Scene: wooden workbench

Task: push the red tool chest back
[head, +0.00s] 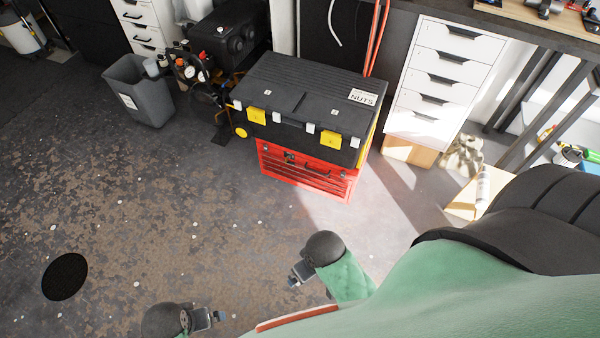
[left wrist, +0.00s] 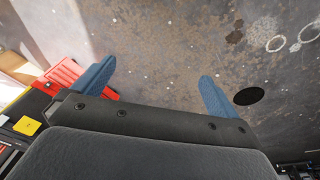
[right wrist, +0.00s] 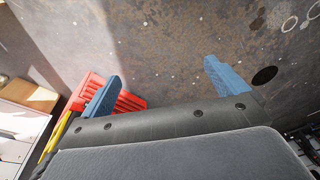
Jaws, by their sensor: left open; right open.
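The red tool chest (head: 308,174) stands on the floor in the head view, its drawer front facing the open floor. A large black toolbox with yellow latches and a NUTS label (head: 310,95) sits on top and hides the chest's top. My right gripper (head: 294,277) is open and empty, in front of the chest and apart from it. My left gripper (head: 219,316) is open and empty, lower left and farther from the chest. Part of the red chest shows in the left wrist view (left wrist: 62,75) and behind a blue finger in the right wrist view (right wrist: 130,101).
A black compressor (head: 225,38) and a grey bin (head: 140,92) stand left of the chest. A white drawer cabinet (head: 440,80) stands to its right. Red hoses (head: 376,40) hang behind it. The floor in front is clear, with a round dark drain (head: 65,277).

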